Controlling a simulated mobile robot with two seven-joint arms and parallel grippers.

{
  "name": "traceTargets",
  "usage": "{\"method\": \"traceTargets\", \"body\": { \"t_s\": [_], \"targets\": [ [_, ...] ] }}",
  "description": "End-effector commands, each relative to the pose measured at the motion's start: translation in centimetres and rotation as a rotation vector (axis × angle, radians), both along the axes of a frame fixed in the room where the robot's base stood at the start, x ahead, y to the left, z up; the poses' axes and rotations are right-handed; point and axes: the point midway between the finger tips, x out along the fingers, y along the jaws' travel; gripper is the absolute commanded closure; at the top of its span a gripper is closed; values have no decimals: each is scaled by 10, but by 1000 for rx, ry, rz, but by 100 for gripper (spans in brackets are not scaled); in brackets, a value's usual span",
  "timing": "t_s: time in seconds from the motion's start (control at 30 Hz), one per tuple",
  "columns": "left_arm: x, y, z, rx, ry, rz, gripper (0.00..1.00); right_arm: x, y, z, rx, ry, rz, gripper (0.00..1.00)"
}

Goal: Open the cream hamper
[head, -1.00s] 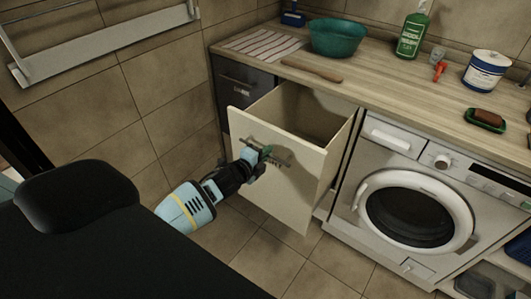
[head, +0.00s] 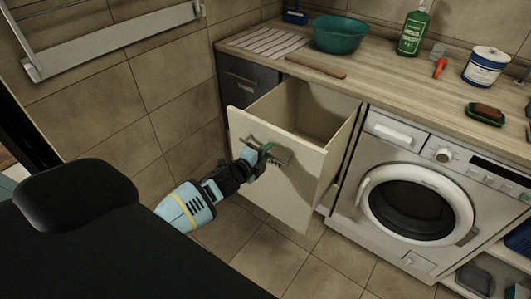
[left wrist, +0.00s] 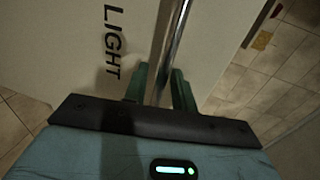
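The cream hamper (head: 290,190) is a pull-out drawer under the counter, left of the washing machine. It stands pulled well out, and its empty-looking inside shows from above. Its front also shows in the left wrist view (left wrist: 60,50), with the word LIGHT on it. My left gripper (head: 262,155) is at the bar handle on that front. In the left wrist view its green fingers (left wrist: 158,88) sit on both sides of the metal bar handle (left wrist: 163,45) and appear closed around it. My right gripper is in neither view.
A dark drawer front (head: 247,85) is left of the hamper, and a washing machine (head: 415,195) is to its right. The counter (head: 380,85) above holds a teal basin (head: 340,36), a green bottle (head: 412,35) and a white tub (head: 485,68). Tiled floor (head: 345,262) is clear in front.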

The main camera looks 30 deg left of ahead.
Motion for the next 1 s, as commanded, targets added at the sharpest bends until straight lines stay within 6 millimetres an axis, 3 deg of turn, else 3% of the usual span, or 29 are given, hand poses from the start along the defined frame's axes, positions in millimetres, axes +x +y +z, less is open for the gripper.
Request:
{"method": "traceTargets", "body": {
  "t_s": [0.37,0.8,1.0],
  "targets": [
    [-5,0,2,0,-1,-1,73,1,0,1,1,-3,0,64],
    [-61,5,12,1,1,0,73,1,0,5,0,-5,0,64],
    [-74,6,15,0,-1,0,73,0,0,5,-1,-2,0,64]
  ]
}}
